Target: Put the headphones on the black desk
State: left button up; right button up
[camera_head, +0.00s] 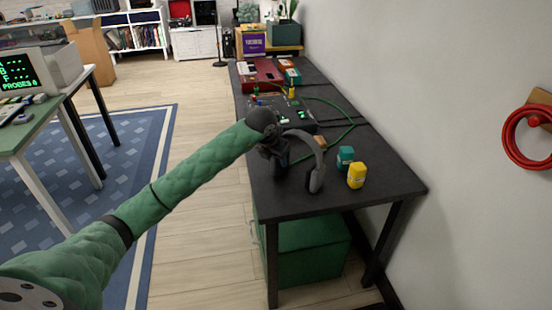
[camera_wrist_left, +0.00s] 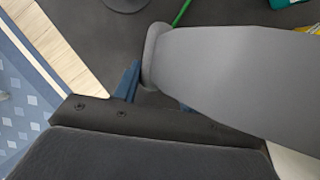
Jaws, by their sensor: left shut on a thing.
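The grey headphones (camera_head: 318,160) are at my left gripper (camera_head: 277,158), over the near part of the black desk (camera_head: 345,203). One ear cup hangs low at the right, close to the desk top; I cannot tell whether it touches. In the left wrist view, the grey band of the headphones (camera_wrist_left: 230,80) fills the right side, with blue finger parts (camera_wrist_left: 128,82) beside it. My left gripper is shut on the headphones. The dark desk top (camera_wrist_left: 90,25) lies below it. The other ear cup is mostly hidden by the gripper. My right gripper is not in view.
A teal bottle (camera_head: 345,157) and a yellow bottle (camera_head: 356,175) stand right of the headphones. A dark device (camera_head: 283,115) with a green cable (camera_head: 345,135) lies farther back. A green cabinet (camera_head: 305,252) is under the desk. The desk's front right corner is bare.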

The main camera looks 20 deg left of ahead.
pick_arm(q)
jog(key=o, duration=1.1)
